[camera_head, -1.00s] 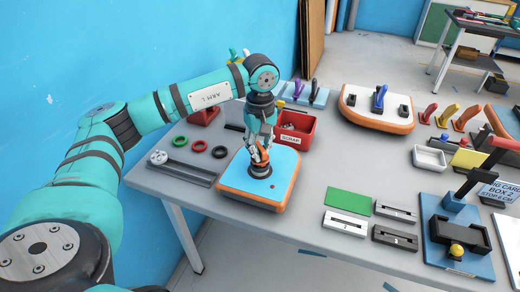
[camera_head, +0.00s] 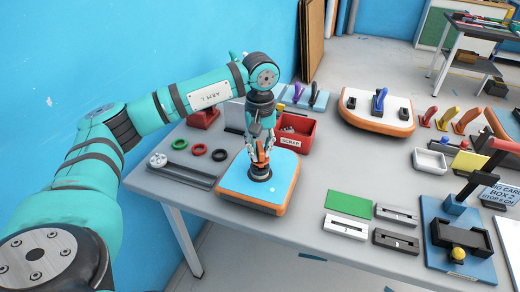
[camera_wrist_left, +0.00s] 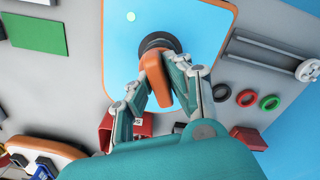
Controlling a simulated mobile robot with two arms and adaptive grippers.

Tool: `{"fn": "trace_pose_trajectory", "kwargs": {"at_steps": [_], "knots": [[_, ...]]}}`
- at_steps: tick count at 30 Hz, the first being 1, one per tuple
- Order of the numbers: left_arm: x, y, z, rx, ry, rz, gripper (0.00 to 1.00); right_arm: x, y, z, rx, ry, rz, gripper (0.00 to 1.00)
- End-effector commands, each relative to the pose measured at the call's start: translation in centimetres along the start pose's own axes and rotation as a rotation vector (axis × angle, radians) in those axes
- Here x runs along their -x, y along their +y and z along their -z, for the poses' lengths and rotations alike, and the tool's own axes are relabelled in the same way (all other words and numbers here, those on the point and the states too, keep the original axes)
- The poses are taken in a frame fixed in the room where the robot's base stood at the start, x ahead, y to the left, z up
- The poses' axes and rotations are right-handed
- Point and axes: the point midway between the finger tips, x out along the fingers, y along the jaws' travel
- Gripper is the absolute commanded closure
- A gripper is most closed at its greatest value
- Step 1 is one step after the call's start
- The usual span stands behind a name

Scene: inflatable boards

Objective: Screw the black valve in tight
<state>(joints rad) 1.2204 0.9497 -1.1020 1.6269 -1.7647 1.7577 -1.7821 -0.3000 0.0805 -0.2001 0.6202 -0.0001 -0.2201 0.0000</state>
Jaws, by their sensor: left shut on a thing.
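The black valve (camera_head: 260,174) sits in the blue top of a small inflatable board (camera_head: 283,166) with an orange edge. In the left wrist view it shows as a black ring (camera_wrist_left: 159,40). An orange handle-like piece (camera_wrist_left: 156,80) stands over the valve. My left gripper (camera_head: 261,153) points down above the board and is shut on this orange piece, with a finger on each side. The wrist view (camera_wrist_left: 160,72) shows the fingers against it. I cannot tell how deep the valve sits. My right gripper is not in view.
A red scrap bin (camera_head: 297,134) stands just behind the board. Green, red and black rings (camera_head: 199,149) and a grey rail (camera_head: 183,171) lie to the left. A green plate (camera_head: 348,203) and slotted blocks lie to the right. A larger board (camera_head: 376,112) is farther back.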

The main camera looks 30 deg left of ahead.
Motion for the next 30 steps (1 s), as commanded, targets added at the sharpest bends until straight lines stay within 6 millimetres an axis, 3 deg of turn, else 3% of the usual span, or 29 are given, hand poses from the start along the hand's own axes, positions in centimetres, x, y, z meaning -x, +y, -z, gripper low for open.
{"fn": "trace_pose_trajectory", "kwargs": {"at_steps": [21, 30], "knots": [[3.8, 0.0, 0.0, 0.001, 0.001, 0.000, 1.00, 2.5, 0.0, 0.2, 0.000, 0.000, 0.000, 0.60], [4.1, 0.0, 0.0, 0.001, 0.000, 0.000, 1.00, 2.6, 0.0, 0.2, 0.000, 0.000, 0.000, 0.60]]}}
